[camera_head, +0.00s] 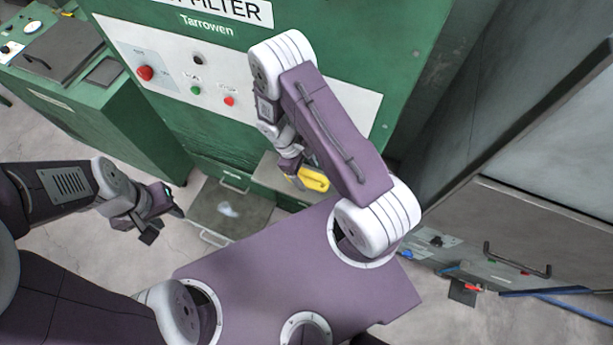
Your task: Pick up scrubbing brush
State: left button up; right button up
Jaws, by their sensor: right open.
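A yellow object (314,179), which looks like the scrubbing brush, lies low in front of the green machine, on or just above a pale surface. My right gripper (294,172) points down at its left end, with the jaws open. I cannot tell whether the fingers touch it or stand around it. My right arm hides part of the area beside it. My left gripper (163,220) hangs over the floor at the left, with its fingers apart and nothing between them.
The green machine (225,55) with a panel of buttons stands ahead. A metal tray (205,212) with a whitish patch lies low between my grippers. A large grey cabinet (550,130) stands at the right, above several tools.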

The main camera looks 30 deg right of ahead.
jog(key=shift+x, duration=1.55)
jog(key=c, duration=1.6)
jog(key=shift+o, duration=0.2)
jog(key=shift+r, duration=0.1)
jog(key=shift+w+r, duration=0.1)
jog(key=shift+r, duration=0.15)
jog(key=r, duration=0.2)
jog(key=s+r, duration=0.1)
jog(key=r, duration=0.1)
jog(key=shift+a+b, duration=0.35)
jog(key=shift+b, duration=0.05)
jog(key=s+a+r, duration=0.6)
jog(key=s, duration=0.2)
jog(key=shift+s+a+r+b, duration=0.2)
jog(key=shift+a+b, duration=0.1)
jog(key=shift+b, duration=0.1)
